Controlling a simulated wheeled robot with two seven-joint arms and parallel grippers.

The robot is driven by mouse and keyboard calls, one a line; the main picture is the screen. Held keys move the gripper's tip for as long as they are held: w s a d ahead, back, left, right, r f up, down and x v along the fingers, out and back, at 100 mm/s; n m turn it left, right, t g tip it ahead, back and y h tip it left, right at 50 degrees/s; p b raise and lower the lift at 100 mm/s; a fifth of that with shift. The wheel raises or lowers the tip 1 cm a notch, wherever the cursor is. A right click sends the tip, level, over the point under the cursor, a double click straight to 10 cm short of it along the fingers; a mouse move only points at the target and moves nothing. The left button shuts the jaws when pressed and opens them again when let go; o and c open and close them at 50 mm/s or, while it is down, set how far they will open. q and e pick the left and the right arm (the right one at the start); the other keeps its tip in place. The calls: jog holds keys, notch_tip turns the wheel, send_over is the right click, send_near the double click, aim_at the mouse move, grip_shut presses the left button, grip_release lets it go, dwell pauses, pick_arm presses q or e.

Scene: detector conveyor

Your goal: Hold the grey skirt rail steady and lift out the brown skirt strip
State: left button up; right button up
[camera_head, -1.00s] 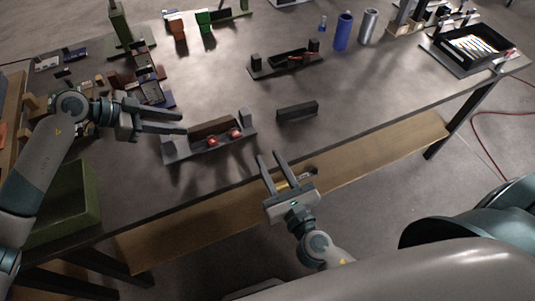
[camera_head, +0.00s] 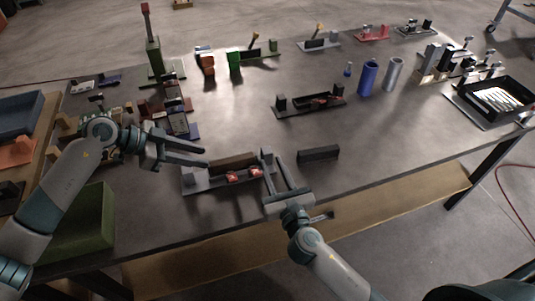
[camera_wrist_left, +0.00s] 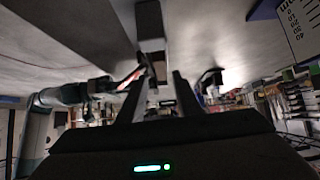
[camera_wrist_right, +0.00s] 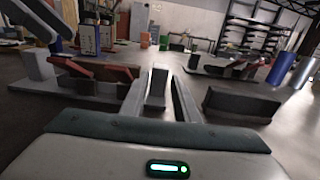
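The grey skirt rail (camera_head: 203,184) lies on the table with an upright block at each end. The brown skirt strip (camera_head: 234,162) sits along its back, with two red pieces (camera_head: 243,175) in front. My left gripper (camera_head: 206,157) is open and empty, its fingers over the rail's left end. In the left wrist view the fingers are apart. My right gripper (camera_head: 273,158) is open at the rail's right end block. In the right wrist view that block (camera_wrist_right: 157,85) shows between the parted fingers; I cannot tell whether they touch it.
A loose dark bar (camera_head: 318,154) lies right of my right gripper. A second dark fixture (camera_head: 308,103) stands behind. A blue cylinder (camera_head: 367,77) and a grey cylinder (camera_head: 392,74) stand further back. A green bin (camera_head: 88,225) is at front left. The table middle is fairly clear.

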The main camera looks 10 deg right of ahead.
jog(key=shift+w+a, duration=0.15)
jog(key=shift+w, duration=2.5)
grip_shut()
pick_arm(q)
jog(key=shift+d+r, duration=0.25)
jog(key=shift+d, duration=0.1)
jog(key=shift+c, duration=0.4)
jog(key=d+r+y, duration=0.3)
jog(key=r+y, duration=0.3)
jog(key=shift+w+d+r+g, duration=0.2)
jog(key=shift+w+r+g, duration=0.05)
jog(key=shift+g, duration=0.05)
send_over(222, 161)
jog(key=shift+f, duration=3.2)
